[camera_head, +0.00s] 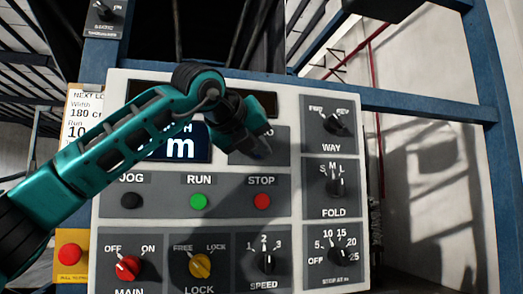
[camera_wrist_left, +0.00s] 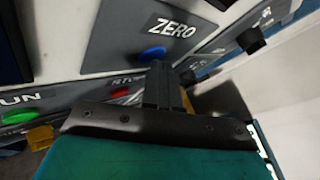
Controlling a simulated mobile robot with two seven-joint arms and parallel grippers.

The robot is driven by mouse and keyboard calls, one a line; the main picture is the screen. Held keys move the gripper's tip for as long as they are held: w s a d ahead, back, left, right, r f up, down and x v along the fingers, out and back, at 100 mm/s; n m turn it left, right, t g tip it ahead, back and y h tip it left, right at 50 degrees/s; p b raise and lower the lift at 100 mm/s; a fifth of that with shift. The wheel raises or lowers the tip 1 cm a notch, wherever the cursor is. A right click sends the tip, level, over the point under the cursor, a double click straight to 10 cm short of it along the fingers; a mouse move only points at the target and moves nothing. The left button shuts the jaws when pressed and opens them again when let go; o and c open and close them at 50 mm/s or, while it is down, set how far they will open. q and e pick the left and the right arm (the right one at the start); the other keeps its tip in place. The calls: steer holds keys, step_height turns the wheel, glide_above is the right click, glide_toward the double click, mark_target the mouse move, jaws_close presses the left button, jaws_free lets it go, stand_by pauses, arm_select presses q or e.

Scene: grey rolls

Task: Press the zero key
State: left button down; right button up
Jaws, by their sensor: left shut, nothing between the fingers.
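The zero key is a blue round button (camera_wrist_left: 152,53) under the white label ZERO (camera_wrist_left: 171,27) on a dark grey plate. My left gripper (camera_wrist_left: 159,68) is shut and empty, its fingertips at the lower edge of the blue button in the wrist view. I cannot tell whether they touch it. In the head view my left gripper (camera_head: 262,152) reaches in from the left over the zero plate, and hides the key and most of its label. My right gripper is not in view.
Below the zero plate sit the black JOG (camera_head: 131,201), green RUN (camera_head: 199,202) and red STOP (camera_head: 262,201) buttons. Rotary knobs such as WAY (camera_head: 334,121) and FOLD (camera_head: 337,187) line the right. A display (camera_head: 182,148) is partly behind my arm.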

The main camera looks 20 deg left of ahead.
arm_select(q)
steer(key=shift+s+d+b, duration=0.45)
steer(key=shift+s+b, duration=0.15)
steer(key=shift+s, duration=0.1)
steer(key=s+d+b, duration=0.1)
steer(key=s, duration=0.1)
steer(key=s+d+b, duration=0.1)
steer(key=s, duration=0.1)
steer(key=shift+d+b, duration=0.35)
steer(key=shift+d, duration=0.05)
steer(key=shift+f, duration=0.15)
stand_by(0.6)
